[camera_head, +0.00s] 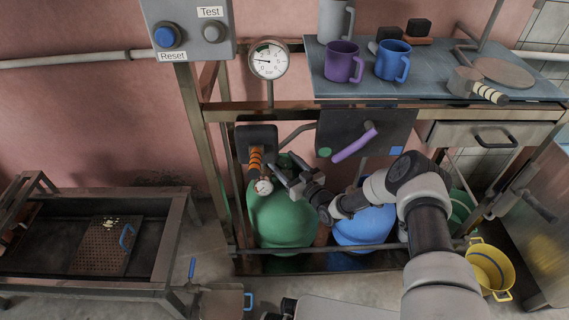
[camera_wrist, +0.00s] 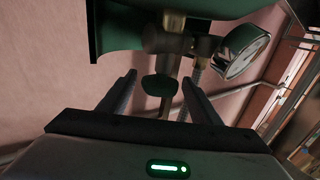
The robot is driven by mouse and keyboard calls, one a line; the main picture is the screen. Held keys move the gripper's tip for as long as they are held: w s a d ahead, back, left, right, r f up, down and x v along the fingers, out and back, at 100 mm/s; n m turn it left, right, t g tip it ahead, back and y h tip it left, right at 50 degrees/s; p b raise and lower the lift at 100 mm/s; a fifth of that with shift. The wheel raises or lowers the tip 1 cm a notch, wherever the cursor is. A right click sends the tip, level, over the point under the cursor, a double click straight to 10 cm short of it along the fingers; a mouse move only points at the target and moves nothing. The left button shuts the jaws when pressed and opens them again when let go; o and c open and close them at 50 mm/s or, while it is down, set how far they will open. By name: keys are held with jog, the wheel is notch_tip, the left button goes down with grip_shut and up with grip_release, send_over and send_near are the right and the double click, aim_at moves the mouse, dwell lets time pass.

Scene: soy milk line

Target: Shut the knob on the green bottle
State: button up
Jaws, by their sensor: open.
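The green bottle (camera_head: 282,218) stands upright under the bench, in the lower frame. In the wrist view its dark green upper part (camera_wrist: 108,38) shows at the top edge. A brass valve (camera_wrist: 168,42) sits on it, with a dark green knob (camera_wrist: 158,86) sticking out. My gripper (camera_head: 287,170) is over the green bottle's top and hides part of the valve in the head view. In the wrist view my gripper (camera_wrist: 159,80) is open, and the knob appears between its two fingers. I see no contact; the depth is hard to tell.
A small gauge (camera_head: 263,187) sits by the valve, and shows in the wrist view (camera_wrist: 244,51). A blue bottle (camera_head: 364,228) stands to the right, partly behind my arm. A metal rail (camera_head: 330,247) crosses low in front of both bottles. A dark panel (camera_head: 362,135) hangs above.

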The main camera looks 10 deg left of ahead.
jog(key=c, duration=1)
jog(key=shift+t, duration=0.3)
jog(key=m+t+h+p, duration=0.1)
jog(key=m+t+h, duration=0.1)
jog(key=m+h, duration=0.1)
jog(key=shift+s+a+h, duration=0.1)
jog(key=shift+h, duration=0.2)
jog(key=m+t+h, duration=0.1)
jog(key=h, duration=0.1)
jog(key=m+t+h, duration=0.1)
jog(key=m+h, duration=0.1)
jog(key=h, duration=0.1)
jog(key=shift+f+m+t, duration=0.1)
jog(key=shift+m+t, duration=0.2)
jog(key=shift+t, duration=0.1)
jog(key=m+h, duration=0.1)
jog(key=h, duration=0.2)
jog(key=m+h+b, duration=0.1)
jog(key=m+h, duration=0.1)
jog(key=shift+m+t+h, duration=0.3)
jog(key=shift+h, duration=0.1)
jog(key=shift+m+g+h, duration=0.6)
jog(key=shift+m+h, duration=1.2)
jog(key=shift+h, duration=0.9)
jog(key=o, duration=1)
